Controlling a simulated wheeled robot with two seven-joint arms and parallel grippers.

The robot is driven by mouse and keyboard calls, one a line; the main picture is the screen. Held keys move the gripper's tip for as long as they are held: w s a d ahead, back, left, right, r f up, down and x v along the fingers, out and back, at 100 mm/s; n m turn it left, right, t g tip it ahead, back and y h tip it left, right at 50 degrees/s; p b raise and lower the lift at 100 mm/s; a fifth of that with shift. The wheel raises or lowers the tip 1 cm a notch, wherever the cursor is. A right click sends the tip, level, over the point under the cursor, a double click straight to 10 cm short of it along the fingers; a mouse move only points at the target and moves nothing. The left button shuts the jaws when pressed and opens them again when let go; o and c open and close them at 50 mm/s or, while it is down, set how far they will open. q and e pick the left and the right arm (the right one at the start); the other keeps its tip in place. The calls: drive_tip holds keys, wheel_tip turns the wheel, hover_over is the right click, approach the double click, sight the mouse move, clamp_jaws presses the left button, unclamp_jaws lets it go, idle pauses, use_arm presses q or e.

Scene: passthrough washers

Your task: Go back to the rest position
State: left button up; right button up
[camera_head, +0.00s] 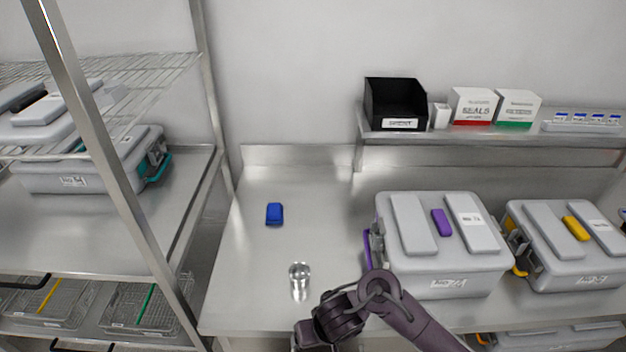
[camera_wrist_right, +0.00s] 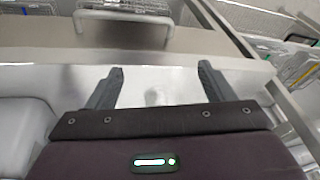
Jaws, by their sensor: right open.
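My right arm reaches in from the lower right in the head view, with its wrist low at the front edge of the steel table (camera_head: 250,200). The fingers are cut off below in that view. In the right wrist view my right gripper (camera_wrist_right: 160,82) is open, its two dark fingers wide apart with nothing between them. A small shiny metal cylinder (camera_head: 300,281) stands on the table just beyond the wrist. A blue block (camera_head: 274,214) lies farther back on the table. My left gripper is in neither view.
Two grey lidded cases stand on the right, one with a purple latch (camera_head: 441,222), one with a yellow latch (camera_head: 576,228). A shelf above holds a black bin (camera_head: 395,103) and white boxes (camera_head: 473,105). A wire rack (camera_head: 110,170) stands left. The table's left part is mostly clear.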

drive_tip(key=s+d+f+m+y+b, duration=0.1)
drive_tip(key=s+d+f+b, duration=0.15)
drive_tip(key=f, duration=0.85)
drive_tip(key=s+d+f+g+y+b, duration=0.1)
drive_tip(key=s+d+f+b, duration=0.15)
drive_tip(key=f, duration=0.85)
drive_tip(key=s+d+f+m+b, duration=0.1)
drive_tip(key=s+d+f, duration=0.15)
drive_tip(key=f, duration=0.85)
drive_tip(key=s+d+f+h+b, duration=0.1)
drive_tip(key=s+d+f, duration=0.4)
drive_tip(key=s, duration=0.3)
drive_tip(key=s+d+f+n+h+b, duration=0.1)
drive_tip(key=s+d+f, duration=0.4)
drive_tip(key=s, duration=0.4)
drive_tip(key=s+d+f+h+b, duration=0.2)
drive_tip(key=s+d+f, duration=0.2)
drive_tip(key=s+f, duration=0.2)
drive_tip(key=shift+s+d+f+n+g, duration=0.3)
drive_tip(key=shift+s+d+g, duration=0.1)
drive_tip(key=shift+s, duration=0.8)
